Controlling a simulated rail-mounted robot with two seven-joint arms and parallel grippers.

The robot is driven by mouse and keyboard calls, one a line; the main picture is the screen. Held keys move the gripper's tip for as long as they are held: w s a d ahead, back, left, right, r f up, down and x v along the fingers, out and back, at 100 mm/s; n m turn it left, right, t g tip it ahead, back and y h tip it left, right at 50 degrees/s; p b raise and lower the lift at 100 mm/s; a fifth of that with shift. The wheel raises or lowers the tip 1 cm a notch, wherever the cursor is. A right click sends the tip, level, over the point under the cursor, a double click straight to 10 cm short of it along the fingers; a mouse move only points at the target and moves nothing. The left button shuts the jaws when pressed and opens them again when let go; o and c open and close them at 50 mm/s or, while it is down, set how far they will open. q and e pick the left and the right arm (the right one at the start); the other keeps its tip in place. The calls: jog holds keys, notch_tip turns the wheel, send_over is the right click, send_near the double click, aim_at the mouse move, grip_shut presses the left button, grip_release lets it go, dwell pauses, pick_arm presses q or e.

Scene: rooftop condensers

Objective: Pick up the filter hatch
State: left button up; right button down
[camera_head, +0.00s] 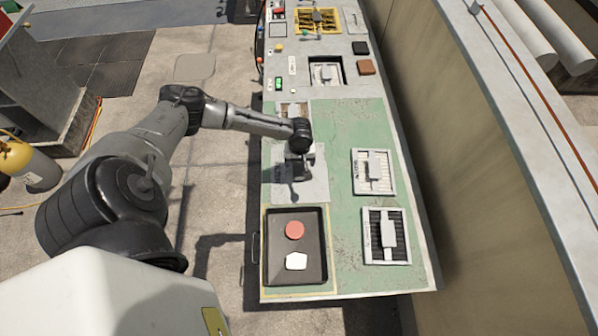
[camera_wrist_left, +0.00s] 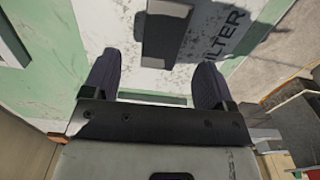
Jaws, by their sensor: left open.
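The filter hatch (camera_head: 317,187) is a pale flat panel on the green bench top, partly covered by my left arm. In the left wrist view, the hatch (camera_wrist_left: 112,28) is a scuffed white plate with dark "FILTER" lettering and a dark grey block handle (camera_wrist_left: 165,32). My left gripper (camera_head: 296,174) is over the hatch. In the left wrist view, its two dark fingers (camera_wrist_left: 154,84) are apart and empty, with the handle beyond their tips. I cannot tell the exact height gap. My right gripper is not in view.
A dark tray (camera_head: 269,275) with a red disc (camera_head: 294,230) and a white piece (camera_head: 296,262) is at the bench front. Two framed vents with handles, one pale (camera_head: 359,185) and one dark (camera_head: 367,258), lie right. A wall runs along the bench's right side.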

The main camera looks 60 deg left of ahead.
aim_at(299, 169)
pick_arm(q)
jog(key=shift+s+d+f+b, duration=0.1)
jog(key=shift+f+b, duration=0.2)
jog(key=shift+f, duration=1.05)
jog(key=shift+s+f+b, duration=0.1)
jog(key=shift+f+b, duration=0.15)
jog(key=shift+f, duration=1.05)
jog(key=shift+c, duration=0.2)
jog(key=c, duration=1.2)
